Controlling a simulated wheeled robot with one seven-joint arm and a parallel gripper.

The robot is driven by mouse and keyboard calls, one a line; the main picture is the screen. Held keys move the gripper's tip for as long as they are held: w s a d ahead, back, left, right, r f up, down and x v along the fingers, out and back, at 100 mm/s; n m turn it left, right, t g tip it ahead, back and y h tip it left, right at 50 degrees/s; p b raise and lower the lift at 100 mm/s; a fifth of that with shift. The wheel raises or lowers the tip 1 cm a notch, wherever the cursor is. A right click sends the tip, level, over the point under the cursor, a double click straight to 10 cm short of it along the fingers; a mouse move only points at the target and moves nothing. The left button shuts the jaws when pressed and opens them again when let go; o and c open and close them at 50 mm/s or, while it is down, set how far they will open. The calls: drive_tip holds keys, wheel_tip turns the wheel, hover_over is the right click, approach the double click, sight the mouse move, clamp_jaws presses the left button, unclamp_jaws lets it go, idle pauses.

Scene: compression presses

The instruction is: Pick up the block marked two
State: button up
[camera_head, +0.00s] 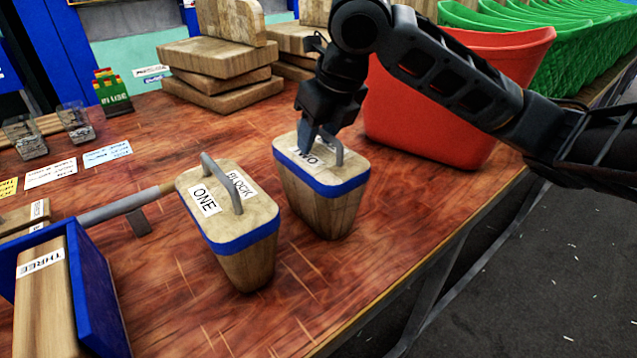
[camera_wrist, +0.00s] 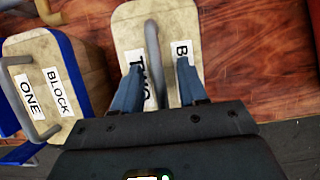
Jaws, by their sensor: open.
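The block marked two (camera_head: 325,205) stands upright on the wooden table, a tapered wooden block with a blue band and a grey handle on top. It also shows in the wrist view (camera_wrist: 128,32), with its handle running between my fingers. My gripper (camera_head: 312,142) is just above the top of this block, and its fingers (camera_wrist: 158,82) are open, one on each side of the handle. Part of the label and the handle's near end are hidden by my gripper. The block marked one (camera_head: 245,240) stands to its left, apart from it, with its own grey handle.
A red bin (camera_head: 430,115) stands close behind and right of block two. A blue press holder with the block marked three (camera_head: 42,300) is at the lower left. Wooden boards (camera_head: 220,85) are stacked behind. The table's edge drops off at right; bare table lies in front.

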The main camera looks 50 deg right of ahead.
drive_tip(key=shift+c, duration=0.3)
clamp_jaws()
idle(1.1)
